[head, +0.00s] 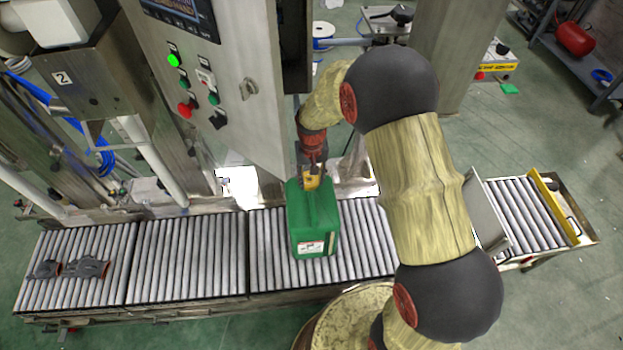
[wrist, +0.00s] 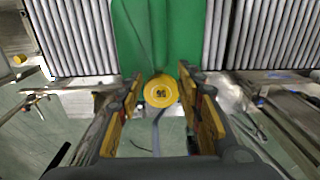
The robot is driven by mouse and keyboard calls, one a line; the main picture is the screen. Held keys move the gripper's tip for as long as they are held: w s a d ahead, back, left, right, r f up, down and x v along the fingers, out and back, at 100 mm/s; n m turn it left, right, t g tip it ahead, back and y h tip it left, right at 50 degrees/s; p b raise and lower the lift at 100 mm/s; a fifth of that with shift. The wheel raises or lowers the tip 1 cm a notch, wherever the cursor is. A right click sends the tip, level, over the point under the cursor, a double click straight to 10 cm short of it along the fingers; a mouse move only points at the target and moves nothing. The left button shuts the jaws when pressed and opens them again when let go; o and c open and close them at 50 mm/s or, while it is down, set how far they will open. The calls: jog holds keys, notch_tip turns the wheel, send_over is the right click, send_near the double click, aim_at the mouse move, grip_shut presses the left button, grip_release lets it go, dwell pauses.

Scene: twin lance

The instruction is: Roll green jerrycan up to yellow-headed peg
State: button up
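The green jerrycan (head: 314,222) stands on the roller conveyor, with a label low on its near side. Its green body also fills the top middle of the wrist view (wrist: 158,35). Its round yellow cap (wrist: 159,91) sits between the two fingertips of my gripper (wrist: 160,97). The fingers are apart, with a narrow gap on each side of the cap. In the head view my gripper (head: 312,176) is at the jerrycan's top far edge. A small yellow-topped piece (wrist: 18,60) at the wrist view's left edge may be the yellow-headed peg; I cannot tell.
Bare rollers (head: 185,262) lie left of the jerrycan. Dark gloves (head: 70,268) lie at the conveyor's far left. A control cabinet (head: 215,80) rises behind the conveyor. A yellow bar (head: 553,207) crosses the right end section.

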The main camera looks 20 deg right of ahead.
aim_at(311, 192)
notch_tip(311, 192, down, 9)
jog(key=b, duration=0.2)
jog(key=shift+r+b, duration=0.15)
jog(key=shift+b, duration=0.2)
jog(key=shift+c, duration=0.8)
jog(key=c, duration=0.8)
